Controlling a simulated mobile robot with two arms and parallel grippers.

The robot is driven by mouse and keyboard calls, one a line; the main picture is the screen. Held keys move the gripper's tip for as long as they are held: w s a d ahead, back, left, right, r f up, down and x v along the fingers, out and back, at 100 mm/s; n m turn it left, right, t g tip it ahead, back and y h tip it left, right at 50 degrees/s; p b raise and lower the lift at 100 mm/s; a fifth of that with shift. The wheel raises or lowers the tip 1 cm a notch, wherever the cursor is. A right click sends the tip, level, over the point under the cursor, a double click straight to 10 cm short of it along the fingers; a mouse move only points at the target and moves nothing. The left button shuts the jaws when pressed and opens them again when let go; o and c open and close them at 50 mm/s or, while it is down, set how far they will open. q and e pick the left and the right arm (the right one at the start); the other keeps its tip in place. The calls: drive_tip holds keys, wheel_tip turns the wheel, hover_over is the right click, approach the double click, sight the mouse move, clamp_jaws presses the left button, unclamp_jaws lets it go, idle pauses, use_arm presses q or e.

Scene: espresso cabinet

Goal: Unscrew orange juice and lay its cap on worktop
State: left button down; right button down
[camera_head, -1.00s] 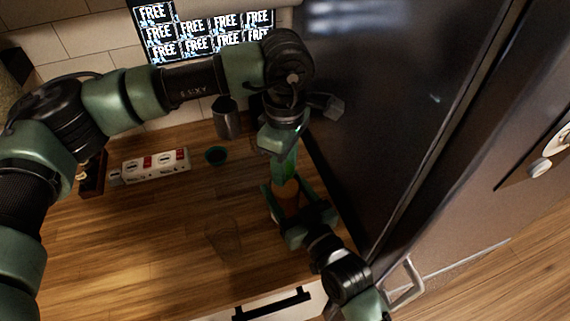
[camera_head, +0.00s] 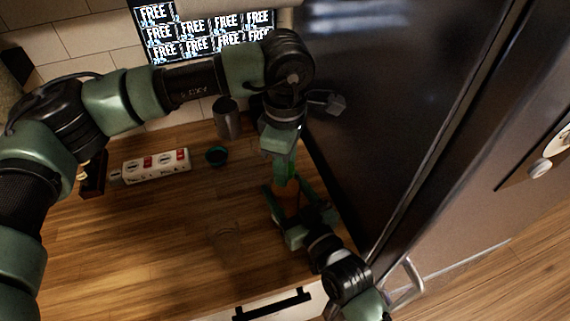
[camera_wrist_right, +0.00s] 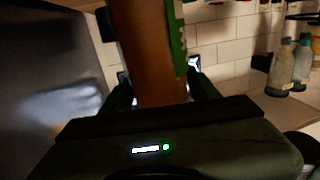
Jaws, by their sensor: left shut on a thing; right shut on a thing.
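The orange juice bottle (camera_head: 289,199) stands near the right side of the wooden worktop (camera_head: 160,235), with only a small orange part showing between my grippers. In the right wrist view its orange body (camera_wrist_right: 150,55) fills the upper middle, with a green strip along its right side. My right gripper (camera_head: 286,194) is shut on the bottle body from the front. My left gripper (camera_head: 286,177) points down from above and is shut at the bottle's top. The cap is hidden by the left gripper, so I cannot tell whether it is still on the bottle.
A dark fridge (camera_head: 385,120) stands close on the right. Bare wood lies left of the glass.

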use_arm(q)
drive_tip(key=c, duration=1)
unclamp_jaws()
drive_tip(key=shift+o, duration=0.2)
wheel_tip(320, 180, up, 4)
drive_tip(key=shift+r, duration=0.25)
drive_tip(key=shift+c, duration=0.6)
drive_tip(key=m, duration=0.1)
drive_tip(key=r+m, duration=0.1)
drive_tip(key=m, duration=0.1)
drive_tip(key=shift+r, duration=0.1)
wheel_tip(320, 180, up, 2)
drive_tip(key=m, duration=0.7)
drive_tip(key=shift+m, duration=0.3)
drive_tip(key=shift+f, duration=3.9)
